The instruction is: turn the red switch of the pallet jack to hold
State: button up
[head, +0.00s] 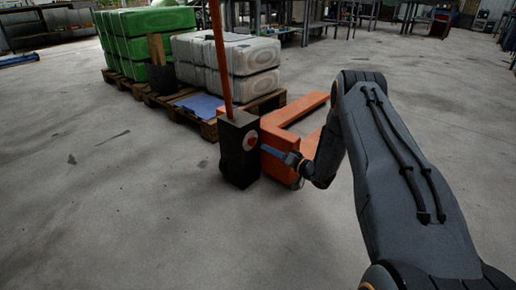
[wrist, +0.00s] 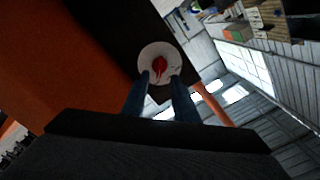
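The orange pallet jack (head: 297,108) stands on the floor near the middle, with a dark upright housing (head: 234,165) at its front. The red switch (head: 250,139) sits on a round pale plate on the right face of that housing. In the wrist view the red switch (wrist: 159,66) is in the middle of the white plate (wrist: 147,50). My gripper (wrist: 160,78) has its two blue fingers apart, with the tips over the lower part of the plate, one on each side of the switch's lower end. I cannot tell whether the fingers touch the switch.
Behind the jack, wooden pallets (head: 208,130) carry green sacks (head: 146,33) and pale sacks (head: 228,55). A blue sheet (head: 200,104) lies on the pallet. The jack's orange handle rises from the housing. The concrete floor (head: 90,210) at the front left is clear.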

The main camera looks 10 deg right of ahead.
aim_at(253, 142)
jog(key=b+x, duration=0.3)
jog(key=x, duration=0.3)
jog(key=shift+w+a, duration=0.2)
jog(key=shift+w, duration=0.05)
jog(key=shift+c, duration=0.6)
grip_shut()
